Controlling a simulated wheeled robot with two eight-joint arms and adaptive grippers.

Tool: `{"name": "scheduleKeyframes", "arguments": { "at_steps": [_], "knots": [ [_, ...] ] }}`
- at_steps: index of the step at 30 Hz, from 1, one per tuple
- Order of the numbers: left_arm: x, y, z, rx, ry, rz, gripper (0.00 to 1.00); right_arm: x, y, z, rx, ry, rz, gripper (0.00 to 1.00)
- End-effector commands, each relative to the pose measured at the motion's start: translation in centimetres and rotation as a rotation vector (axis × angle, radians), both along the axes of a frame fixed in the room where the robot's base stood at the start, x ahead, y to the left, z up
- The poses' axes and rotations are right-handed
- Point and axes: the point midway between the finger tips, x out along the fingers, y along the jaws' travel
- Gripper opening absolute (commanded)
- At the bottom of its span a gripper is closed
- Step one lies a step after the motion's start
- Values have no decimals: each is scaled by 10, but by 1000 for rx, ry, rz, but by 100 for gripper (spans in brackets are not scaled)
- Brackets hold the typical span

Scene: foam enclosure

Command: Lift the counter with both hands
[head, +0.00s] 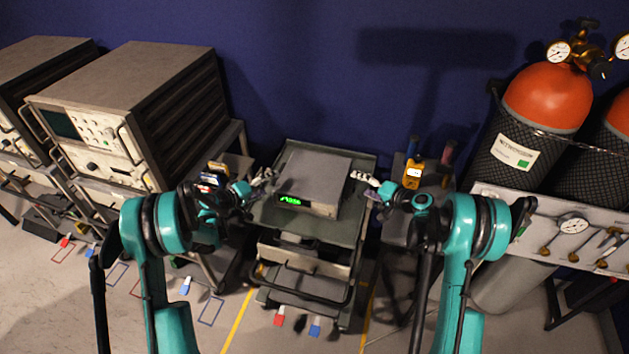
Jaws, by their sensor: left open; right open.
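The counter (318,179) is a grey box with a lit green display on its front. It sits on the top shelf of a grey-green cart (348,230) in the middle of the head view. My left gripper (266,178) is open, close to the counter's left side. My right gripper (360,178) is open, close to its right side. Both grippers look empty. I cannot tell whether any finger touches the counter. The counter's back and underside are hidden.
Large rack instruments (130,115) stand at left. Orange gas cylinders (545,97) in dark netting stand at right behind a grey panel (545,225) with gauges. A small stand at right holds a yellow meter (413,174). A blue wall (300,60) is behind. Yellow lines mark the floor.

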Motion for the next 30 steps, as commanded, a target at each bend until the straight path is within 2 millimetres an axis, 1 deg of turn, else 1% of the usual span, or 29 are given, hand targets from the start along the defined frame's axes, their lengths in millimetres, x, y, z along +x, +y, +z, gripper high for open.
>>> {"name": "scheduleKeyframes", "arguments": {
  "at_steps": [8, 11, 14, 21, 24, 30],
  "knots": [
    [1, 0, 0, 0, 0, 0, 82, 0, 1, 0, 0, 0, 0, 82],
    [4, -4, -2, 1, 1, -1, 82, 4, 4, -2, -1, 1, 1, 82],
    [13, -12, -7, 1, 0, -3, 82, 13, 11, -7, -1, 1, 2, 82],
    [39, -34, -21, 1, 0, -2, 82, 39, 34, -21, -1, 0, 2, 82],
    [48, -40, -25, 1, 1, -1, 82, 48, 40, -25, -1, 1, 0, 82],
    [55, -46, -29, 1, 1, 0, 82, 56, 46, -29, -1, 1, 1, 82]
  ]
}}
